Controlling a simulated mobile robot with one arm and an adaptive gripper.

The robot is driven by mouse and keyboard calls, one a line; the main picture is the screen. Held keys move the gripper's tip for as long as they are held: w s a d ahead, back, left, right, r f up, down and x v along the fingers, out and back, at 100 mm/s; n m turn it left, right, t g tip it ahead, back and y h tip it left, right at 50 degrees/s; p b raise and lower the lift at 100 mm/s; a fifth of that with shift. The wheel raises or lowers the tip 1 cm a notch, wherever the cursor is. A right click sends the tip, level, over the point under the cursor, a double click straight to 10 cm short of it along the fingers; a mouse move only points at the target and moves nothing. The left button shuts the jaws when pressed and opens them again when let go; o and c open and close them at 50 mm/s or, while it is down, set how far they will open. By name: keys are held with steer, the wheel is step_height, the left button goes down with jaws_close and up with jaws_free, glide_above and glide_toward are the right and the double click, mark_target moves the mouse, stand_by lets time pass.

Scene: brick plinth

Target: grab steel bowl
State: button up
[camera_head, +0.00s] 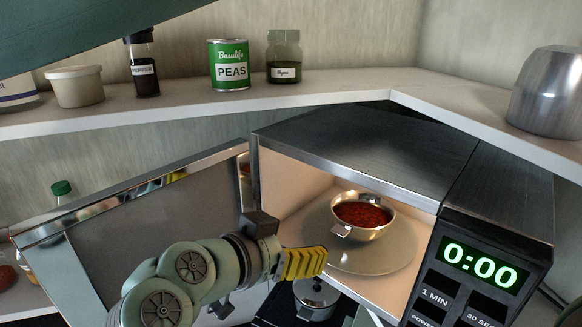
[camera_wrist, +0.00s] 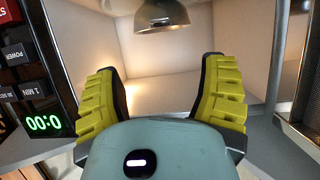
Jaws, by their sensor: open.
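A steel bowl (camera_head: 364,228) with red contents and small metal tabs at its rim stands upright on the round plate (camera_head: 395,258) inside the open microwave (camera_head: 370,145). My gripper (camera_head: 312,263) is at the microwave opening, to the left of and below the bowl in the head view, apart from it. In the wrist view, which looks upside down, my gripper (camera_wrist: 162,75) has its yellow fingers spread with nothing between them. The bowl (camera_wrist: 162,18) shows there at the top edge, partly cut off, beyond the fingertips.
The microwave door (camera_head: 150,225) stands open on the left, behind my arm. The control panel (camera_head: 480,267) reads 0:00 on the right. A shelf (camera_head: 330,87) above holds a peas can (camera_head: 229,65), jars and a shiny metal vessel (camera_head: 548,92). A lidded pot (camera_head: 316,298) stands below.

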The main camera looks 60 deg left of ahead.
glide_toward(343, 227)
steer(key=x, duration=0.3)
steer(key=shift+w+d, duration=0.1)
steer(key=shift+w, duration=0.15)
steer(key=shift+x, duration=3.2)
steer(key=shift+s+f, duration=0.1)
steer(key=shift+f, duration=0.05)
steer(key=shift+c, duration=0.3)
jaws_close()
